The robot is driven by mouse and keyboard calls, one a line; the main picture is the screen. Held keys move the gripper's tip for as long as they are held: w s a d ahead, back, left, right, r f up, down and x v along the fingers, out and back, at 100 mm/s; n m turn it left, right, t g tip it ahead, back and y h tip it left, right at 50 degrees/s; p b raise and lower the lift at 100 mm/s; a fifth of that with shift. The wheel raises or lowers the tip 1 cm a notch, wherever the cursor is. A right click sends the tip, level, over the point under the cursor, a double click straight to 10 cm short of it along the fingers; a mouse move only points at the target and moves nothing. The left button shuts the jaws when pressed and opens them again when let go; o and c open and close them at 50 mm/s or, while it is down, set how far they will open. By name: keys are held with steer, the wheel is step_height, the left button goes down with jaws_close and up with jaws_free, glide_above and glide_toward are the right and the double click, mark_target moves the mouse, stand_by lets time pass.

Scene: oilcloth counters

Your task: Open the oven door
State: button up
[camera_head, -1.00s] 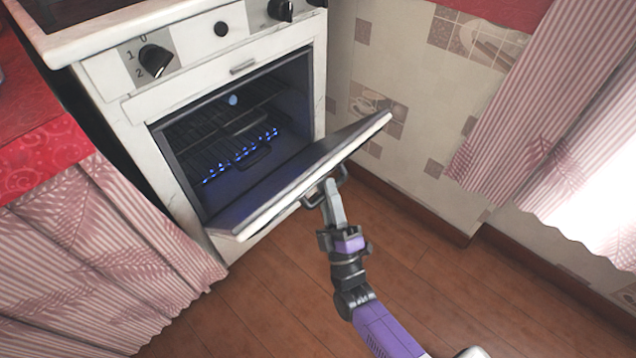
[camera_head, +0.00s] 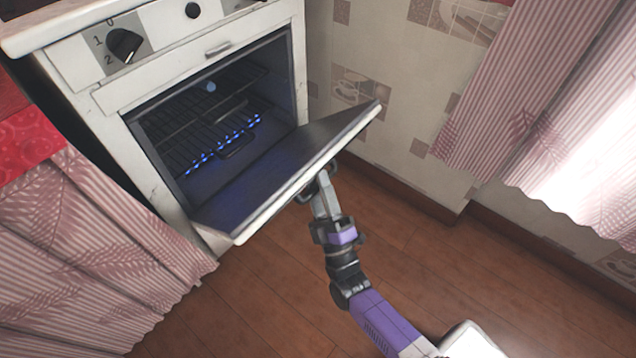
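The white oven (camera_head: 215,47) stands at the upper left. Its door (camera_head: 290,160) is hinged along the bottom and hangs tilted well outward, so the dark cavity (camera_head: 210,125) with racks and blue flames shows. My gripper (camera_head: 321,182) is at the outer side of the door, at its handle near the top edge. The handle is mostly hidden by the door and the gripper. The fingers look close together at the handle, but whether they are shut on it is too small to tell.
A pink striped curtain (camera_head: 80,250) hangs under the red-covered counter (camera_head: 35,140) at left. A tiled wall (camera_head: 400,110) and another striped curtain (camera_head: 540,100) are at right. The brown wooden floor (camera_head: 250,300) below the door is clear.

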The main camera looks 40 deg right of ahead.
steer(key=v, duration=0.7)
steer(key=shift+s+f+p, duration=0.25)
steer(key=shift+s+p, duration=0.05)
steer(key=shift+p, duration=0.05)
steer(key=s+a+f+b, duration=0.2)
steer(key=s+f+b, duration=0.2)
steer(key=f, duration=0.3)
steer(key=shift+a+f+b, duration=0.3)
steer(key=shift+b, duration=0.35)
stand_by(0.4)
steer(key=shift+s, duration=0.1)
